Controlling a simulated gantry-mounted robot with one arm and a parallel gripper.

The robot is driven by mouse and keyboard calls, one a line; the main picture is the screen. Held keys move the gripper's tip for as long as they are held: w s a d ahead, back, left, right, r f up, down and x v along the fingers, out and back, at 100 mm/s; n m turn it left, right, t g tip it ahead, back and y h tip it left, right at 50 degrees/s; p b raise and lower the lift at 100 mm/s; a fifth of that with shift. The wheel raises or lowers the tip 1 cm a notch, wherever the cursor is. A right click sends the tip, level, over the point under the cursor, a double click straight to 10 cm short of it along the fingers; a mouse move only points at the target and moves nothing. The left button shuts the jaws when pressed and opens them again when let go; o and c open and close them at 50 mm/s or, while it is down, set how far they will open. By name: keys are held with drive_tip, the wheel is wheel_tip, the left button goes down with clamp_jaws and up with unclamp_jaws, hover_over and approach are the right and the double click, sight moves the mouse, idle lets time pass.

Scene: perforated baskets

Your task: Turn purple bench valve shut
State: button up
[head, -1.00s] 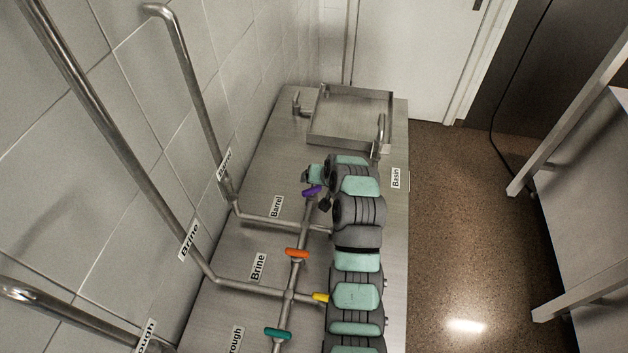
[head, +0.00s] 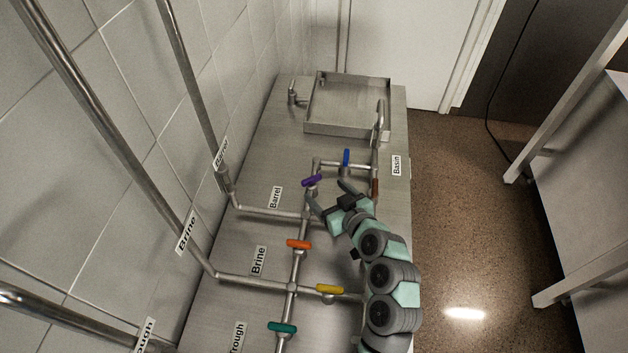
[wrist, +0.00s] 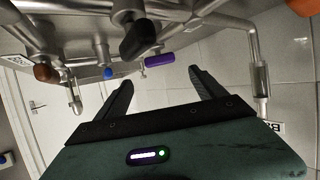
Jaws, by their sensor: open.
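The purple valve handle (head: 312,180) sits on the bench pipework near the Barrel label (head: 275,197). It lies roughly across the picture, its right end slightly raised. My gripper (head: 330,195) is open and empty, just below and right of the purple handle. In the wrist view the purple handle (wrist: 160,60) shows beyond the gap between my two spread fingers (wrist: 162,78). The fingers appear apart from it. A dark knob-like shape (wrist: 138,38) is close to the camera, left of the handle.
A blue handle (head: 346,158) and a brown handle (head: 375,187) stand right of the purple one. Orange (head: 299,244), yellow (head: 329,289) and teal (head: 282,328) handles are nearer. The basin (head: 345,128) is at the far end. Wall pipes (head: 190,95) run along the left.

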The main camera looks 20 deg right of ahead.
sight(313, 180)
drive_tip(key=x, duration=0.8)
drive_tip(key=shift+f, duration=0.15)
